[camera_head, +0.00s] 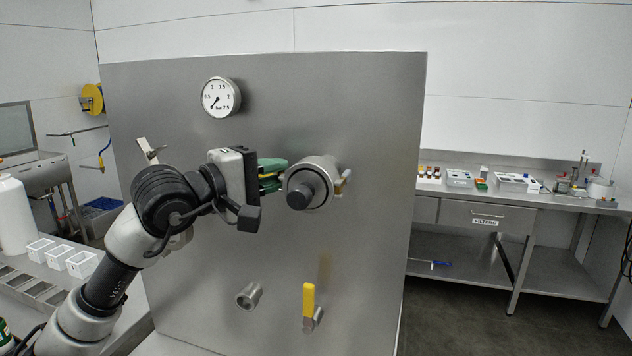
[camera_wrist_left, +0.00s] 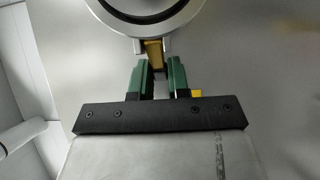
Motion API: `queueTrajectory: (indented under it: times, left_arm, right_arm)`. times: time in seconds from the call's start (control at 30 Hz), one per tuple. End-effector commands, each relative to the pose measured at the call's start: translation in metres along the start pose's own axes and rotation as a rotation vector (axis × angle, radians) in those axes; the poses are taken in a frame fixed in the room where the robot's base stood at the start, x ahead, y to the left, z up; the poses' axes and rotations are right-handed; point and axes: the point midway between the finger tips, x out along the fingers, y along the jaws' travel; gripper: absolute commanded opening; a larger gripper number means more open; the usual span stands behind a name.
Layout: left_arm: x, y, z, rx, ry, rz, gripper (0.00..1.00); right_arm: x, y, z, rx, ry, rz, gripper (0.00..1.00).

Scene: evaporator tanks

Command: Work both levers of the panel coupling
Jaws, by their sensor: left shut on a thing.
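The panel coupling (camera_head: 322,165) is a round metal fitting with a dark cap, on the large upright steel panel (camera_head: 380,130). My left gripper (camera_head: 276,176) comes in from the left with green fingers beside the coupling. It is shut on the coupling's left lever, which shows as a brass tab (camera_wrist_left: 153,52) between the fingertips in the left wrist view, below the coupling's ring (camera_wrist_left: 112,28). The fingers partly hide this lever. My right gripper is not in view.
A pressure gauge (camera_head: 221,97) sits above on the panel. Below are a short pipe stub (camera_head: 249,295) and a valve with an upright yellow handle (camera_head: 308,298). A steel workbench (camera_head: 500,200) with small items stands right, white trays (camera_head: 82,263) left.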

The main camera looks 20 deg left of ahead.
Motion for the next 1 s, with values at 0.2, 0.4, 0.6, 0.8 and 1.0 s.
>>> queueTrajectory:
  times: [0.2, 0.4, 0.6, 0.8, 1.0]
  left_arm:
    - [-0.001, -0.002, 0.0, 0.002, 0.018, -0.005, 0.0]
    - [-0.007, -0.003, 0.0, 0.005, 0.142, -0.004, 0.0]
    - [-0.008, -0.001, -0.001, -0.001, 0.184, -0.004, 0.0]
    - [-0.009, -0.002, -0.001, 0.0, 0.188, -0.005, 0.0]
    - [-0.014, -0.002, 0.001, 0.004, 0.313, -0.003, 0.0]
  right_arm:
    - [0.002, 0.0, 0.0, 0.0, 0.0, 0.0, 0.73]
    - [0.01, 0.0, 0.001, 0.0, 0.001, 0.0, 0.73]
    - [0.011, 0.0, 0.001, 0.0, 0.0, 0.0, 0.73]
    - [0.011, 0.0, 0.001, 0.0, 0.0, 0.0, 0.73]
    - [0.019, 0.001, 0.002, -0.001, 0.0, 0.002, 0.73]
